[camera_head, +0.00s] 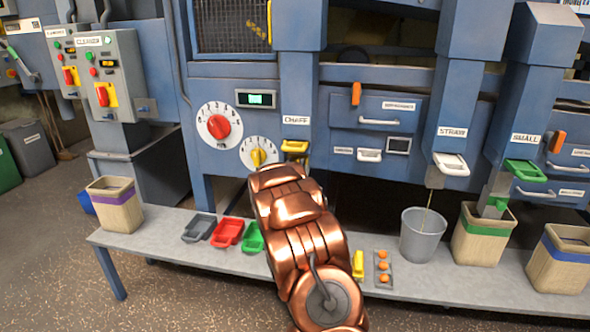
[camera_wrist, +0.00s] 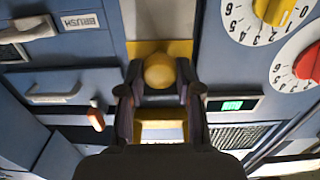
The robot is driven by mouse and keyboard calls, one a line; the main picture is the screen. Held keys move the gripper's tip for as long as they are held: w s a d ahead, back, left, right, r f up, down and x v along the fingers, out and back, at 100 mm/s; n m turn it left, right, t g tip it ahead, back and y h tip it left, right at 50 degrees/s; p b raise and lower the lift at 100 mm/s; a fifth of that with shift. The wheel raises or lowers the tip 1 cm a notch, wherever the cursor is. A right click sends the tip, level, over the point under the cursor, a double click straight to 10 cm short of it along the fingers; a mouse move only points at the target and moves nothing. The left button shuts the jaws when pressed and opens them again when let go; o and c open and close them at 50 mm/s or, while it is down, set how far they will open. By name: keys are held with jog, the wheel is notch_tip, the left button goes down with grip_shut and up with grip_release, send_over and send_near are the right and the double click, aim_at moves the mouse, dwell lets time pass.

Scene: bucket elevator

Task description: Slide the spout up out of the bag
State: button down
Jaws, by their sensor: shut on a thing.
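The yellow spout handle (camera_head: 295,147) sits on the blue chute under the CHAFF label. In the wrist view its rounded yellow knob (camera_wrist: 159,71) is between the fingers of my gripper (camera_wrist: 158,88), which is shut on it. In the head view my copper arm covers the gripper and the space below the chaff chute. No bag or spout end shows there.
On the bench (camera_head: 195,222) stand a purple-banded bag (camera_head: 117,215), grey, red and green scoops, a grey bucket (camera_head: 423,236) under STRAW and a green-banded bag (camera_head: 481,240) under SMALL. Dials (camera_head: 219,124) and drawers (camera_head: 378,112) lie close beside the chaff chute.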

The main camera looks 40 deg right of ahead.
jog(key=shift+r, duration=0.4)
jog(key=c, duration=1)
grip_release()
jog(key=shift+o, duration=1)
jog(key=shift+f, duration=0.15)
jog(key=shift+a, duration=0.15)
jog(key=v, duration=1.1)
jog(key=shift+s+a, duration=0.25)
jog(key=shift+a, duration=0.05)
